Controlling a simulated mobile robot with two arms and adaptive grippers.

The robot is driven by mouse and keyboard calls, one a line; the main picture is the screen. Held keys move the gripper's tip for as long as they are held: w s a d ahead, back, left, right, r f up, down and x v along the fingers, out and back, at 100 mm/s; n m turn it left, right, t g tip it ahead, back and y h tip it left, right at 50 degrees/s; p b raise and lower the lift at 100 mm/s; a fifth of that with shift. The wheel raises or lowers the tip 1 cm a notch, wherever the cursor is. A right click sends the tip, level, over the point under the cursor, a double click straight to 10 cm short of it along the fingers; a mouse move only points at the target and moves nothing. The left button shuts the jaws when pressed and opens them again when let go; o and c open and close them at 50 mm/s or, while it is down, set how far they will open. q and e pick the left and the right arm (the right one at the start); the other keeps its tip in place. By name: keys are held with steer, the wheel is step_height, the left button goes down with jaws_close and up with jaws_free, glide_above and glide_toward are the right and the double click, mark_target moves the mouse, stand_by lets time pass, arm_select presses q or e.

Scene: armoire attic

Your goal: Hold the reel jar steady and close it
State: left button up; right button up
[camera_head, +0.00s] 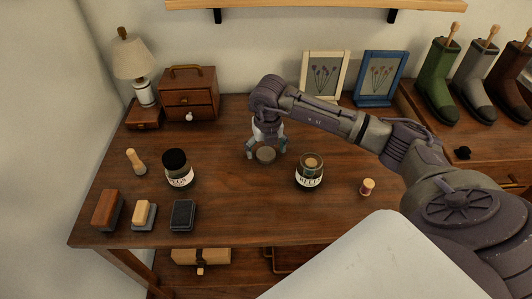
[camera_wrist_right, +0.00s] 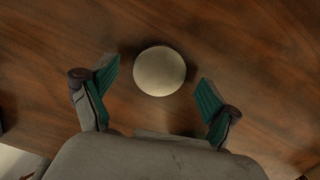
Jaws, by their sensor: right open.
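The reel jar (camera_head: 309,180) stands upright on the desk, right of centre in the head view, with a white label. Its mouth looks uncovered, with something tan inside. A round grey lid (camera_head: 265,155) lies flat on the desk to the left of the jar. It also shows in the right wrist view as a pale disc (camera_wrist_right: 160,71). My right gripper (camera_head: 266,149) is open and points down over the lid. In the wrist view its teal fingers stand apart on either side of the lid, not touching it. My left gripper is not in view.
A black-capped jar (camera_head: 178,170) stands to the left, near brushes (camera_head: 107,209) and a dark pad (camera_head: 182,214). A small spool (camera_head: 367,187) stands right of the reel jar. Picture frames, a drawer box (camera_head: 188,95) and a lamp line the back. The front middle is clear.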

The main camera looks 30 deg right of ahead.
mark_target(270, 153)
steer(key=shift+f, duration=0.25)
steer(key=shift+c, duration=0.2)
steer(key=c, duration=0.9)
steer(key=shift+r, duration=0.15)
steer(key=shift+r+p, duration=0.5)
steer(key=shift+r, duration=0.05)
steer(key=r+p, duration=0.1)
steer(key=r, duration=0.1)
steer(key=d+r+p, duration=0.1)
steer(key=shift+s+r+p, duration=0.15)
steer(key=shift+r+p, duration=0.2)
steer(key=shift+r, duration=0.05)
steer(key=s+d+r, duration=0.1)
steer(key=d+r, duration=0.1)
steer(key=d, duration=0.1)
steer(key=s+d+r+p, duration=0.1)
steer(key=s+d+r, duration=0.1)
steer(key=d, duration=0.1)
steer(key=s+d+r+p, duration=0.1)
steer(key=d+r, duration=0.1)
steer(key=d, duration=0.1)
steer(key=shift+s+d, duration=0.25)
steer(key=shift+s, duration=0.15)
